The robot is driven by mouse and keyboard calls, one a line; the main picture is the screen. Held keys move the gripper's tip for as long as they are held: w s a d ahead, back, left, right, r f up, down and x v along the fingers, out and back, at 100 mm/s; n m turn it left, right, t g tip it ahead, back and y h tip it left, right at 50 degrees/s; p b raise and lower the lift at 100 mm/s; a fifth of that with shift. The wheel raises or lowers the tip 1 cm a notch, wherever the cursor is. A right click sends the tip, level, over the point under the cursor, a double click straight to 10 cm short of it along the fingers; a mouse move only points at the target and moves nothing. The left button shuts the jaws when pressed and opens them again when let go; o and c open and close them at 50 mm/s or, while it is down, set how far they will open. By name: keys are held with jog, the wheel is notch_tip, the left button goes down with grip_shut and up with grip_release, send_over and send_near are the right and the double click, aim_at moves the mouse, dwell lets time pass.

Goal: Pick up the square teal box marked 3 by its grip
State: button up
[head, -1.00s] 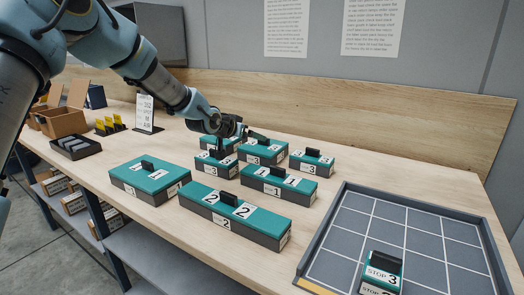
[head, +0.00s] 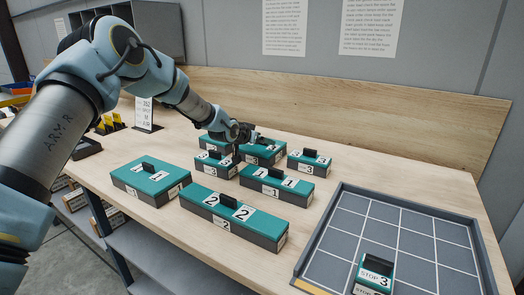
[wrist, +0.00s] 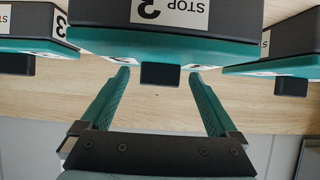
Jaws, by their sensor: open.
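In the wrist view a teal-lidded box (wrist: 190,43) with a dark body carries an upside-down "STOP 3" label. Its black grip (wrist: 160,74) sticks out between the fingertips of my gripper (wrist: 158,72). The fingers are open, one on each side of the grip, with gaps showing. In the head view my gripper (head: 262,141) is low at the back of the box group, over a teal box (head: 264,158). Other small teal boxes marked 3 stand at the front left (head: 216,168) and to the right (head: 309,164). My arm partly hides the back boxes.
Longer teal boxes marked 1 (head: 276,187) and 2 (head: 232,221) stand in front, with another wide one (head: 150,185) at left. A gridded grey tray (head: 345,225) at right holds a box marked 3 (head: 374,275). A wooden backboard (head: 400,130) rises behind.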

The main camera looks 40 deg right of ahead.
grip_shut()
dwell(0.7)
jog(key=shift+r, duration=0.1)
